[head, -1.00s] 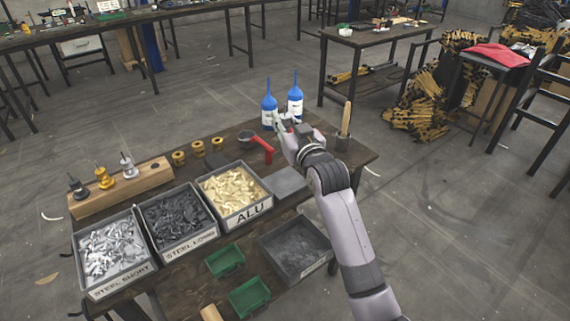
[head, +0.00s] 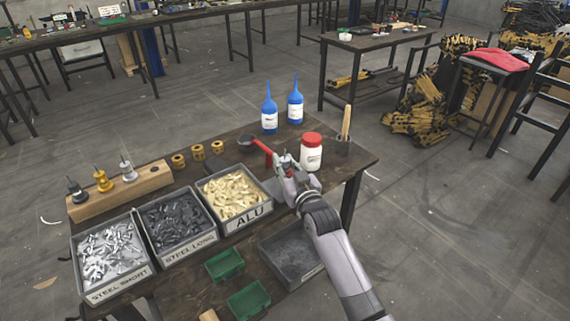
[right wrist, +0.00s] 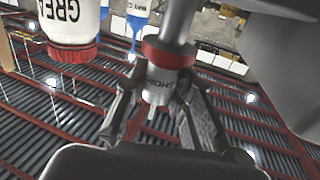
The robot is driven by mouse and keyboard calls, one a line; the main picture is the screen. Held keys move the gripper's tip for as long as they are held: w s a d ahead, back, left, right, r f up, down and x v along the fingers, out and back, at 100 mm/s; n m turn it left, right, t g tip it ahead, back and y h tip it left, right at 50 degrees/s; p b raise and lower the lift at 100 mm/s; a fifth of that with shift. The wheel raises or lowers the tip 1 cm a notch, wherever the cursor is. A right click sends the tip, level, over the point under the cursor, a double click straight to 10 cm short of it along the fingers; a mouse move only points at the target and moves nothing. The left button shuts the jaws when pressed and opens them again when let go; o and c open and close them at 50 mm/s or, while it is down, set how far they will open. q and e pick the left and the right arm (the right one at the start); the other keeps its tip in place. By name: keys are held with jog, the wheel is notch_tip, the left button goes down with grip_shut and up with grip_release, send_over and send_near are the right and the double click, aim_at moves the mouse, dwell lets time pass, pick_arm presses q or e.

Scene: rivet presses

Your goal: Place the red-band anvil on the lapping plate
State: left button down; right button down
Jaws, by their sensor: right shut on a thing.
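My right gripper (head: 284,168) is over the right part of the workbench, in front of the white jar. In the right wrist view, its fingers (right wrist: 165,115) are shut on the red-band anvil (right wrist: 168,55), a grey metal cylinder with a red ring. In the head view the anvil is small and mostly hidden by the gripper. My left gripper is not in view.
The white jar with red lid (head: 311,152), blue bottles (head: 269,115) and a brush cup (head: 342,146) stand behind. A red-handled tool (head: 263,149) lies close by. The ALU bin (head: 249,217) is to the left; a grey tray (head: 292,252) is in front.

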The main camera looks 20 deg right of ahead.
jog(key=c, duration=1.8)
grip_release()
jog(key=shift+f, duration=0.1)
jog(key=shift+c, duration=0.2)
jog(key=o, duration=0.4)
jog(key=shift+o, duration=0.2)
